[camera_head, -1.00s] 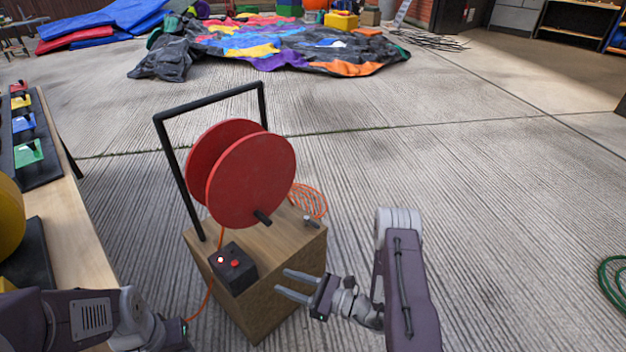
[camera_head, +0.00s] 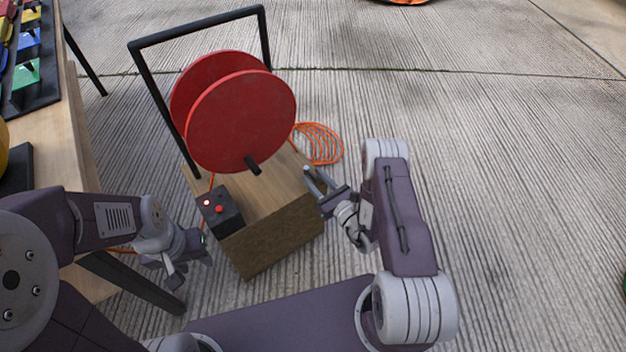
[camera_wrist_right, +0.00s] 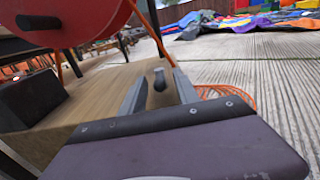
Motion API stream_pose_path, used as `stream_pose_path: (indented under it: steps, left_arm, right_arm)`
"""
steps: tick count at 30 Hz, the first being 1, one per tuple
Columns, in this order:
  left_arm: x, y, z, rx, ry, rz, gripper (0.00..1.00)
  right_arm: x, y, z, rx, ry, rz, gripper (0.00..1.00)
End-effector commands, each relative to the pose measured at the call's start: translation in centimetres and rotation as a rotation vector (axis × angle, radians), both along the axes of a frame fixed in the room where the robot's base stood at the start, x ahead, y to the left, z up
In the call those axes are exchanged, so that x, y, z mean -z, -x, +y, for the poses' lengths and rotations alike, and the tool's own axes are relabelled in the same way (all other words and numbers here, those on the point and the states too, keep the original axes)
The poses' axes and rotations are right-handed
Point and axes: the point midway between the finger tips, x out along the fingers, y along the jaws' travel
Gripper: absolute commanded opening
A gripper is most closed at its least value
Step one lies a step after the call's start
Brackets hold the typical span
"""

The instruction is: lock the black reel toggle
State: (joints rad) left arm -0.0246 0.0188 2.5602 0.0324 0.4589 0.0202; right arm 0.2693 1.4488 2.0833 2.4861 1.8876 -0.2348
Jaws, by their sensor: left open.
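The red reel (camera_head: 243,120) stands in a black frame on a wooden box (camera_head: 268,238). In the right wrist view, a small dark upright toggle (camera_wrist_right: 159,79) stands on the box top, between the two fingers of my right gripper (camera_wrist_right: 158,90). A gap shows on both sides of it. In the head view my right gripper (camera_head: 314,172) is at the box's right edge, open, and hides the toggle. A black crank handle (camera_head: 253,165) sticks out of the reel. My left gripper (camera_head: 172,272) is open and empty, left of the box, low beside the table.
A black switch box (camera_head: 221,211) with red buttons sits on the box's front left corner. An orange cable coil (camera_head: 318,143) lies behind the box on the right. A wooden table (camera_head: 62,150) stands at the left. The concrete floor to the right is clear.

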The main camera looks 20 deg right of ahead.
Motion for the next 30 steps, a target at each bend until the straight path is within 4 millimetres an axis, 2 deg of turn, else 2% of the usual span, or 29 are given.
stream_pose_path:
  steps: [1, 4, 11, 12, 15, 16, 25, 30]
  left_arm:
    - [0.6, 0.0, 0.0, 0.0, 0.0, 0.0, 0.41]
    - [0.8, 0.0, 0.0, 0.0, 0.0, 0.0, 0.41]
    - [0.7, 0.0, 0.0, 0.0, 0.0, 0.0, 0.41]
    - [0.7, 0.0, 0.0, 0.0, 0.0, 0.0, 0.41]
    - [0.7, 0.0, 0.0, 0.0, 0.0, 0.0, 0.41]
    - [0.7, 0.0, 0.0, 0.0, 0.0, 0.0, 0.41]
    - [0.7, 0.0, 0.0, 0.0, 0.0, 0.0, 0.41]
    - [0.8, 0.0, 0.0, 0.0, 0.0, 0.0, 0.41]
  right_arm:
    - [0.3, -0.6, 0.2, -0.002, 0.002, -0.002, 0.37]
    - [0.1, -1.3, 0.5, 0.0, 0.001, 0.0, 0.37]
    - [0.0, -1.5, 0.5, 0.001, 0.0, 0.002, 0.37]
    - [0.0, -1.5, 0.5, 0.001, 0.0, 0.002, 0.34]
    - [0.0, -1.4, 0.5, 0.001, 0.0, 0.002, 0.07]
    - [0.0, -1.4, 0.5, 0.001, 0.0, 0.002, 0.0]
    - [-0.1, -1.5, 0.4, -0.016, 0.0, 0.001, 0.0]
    - [-0.1, -1.6, 0.0, -0.082, 0.001, -0.001, 0.0]
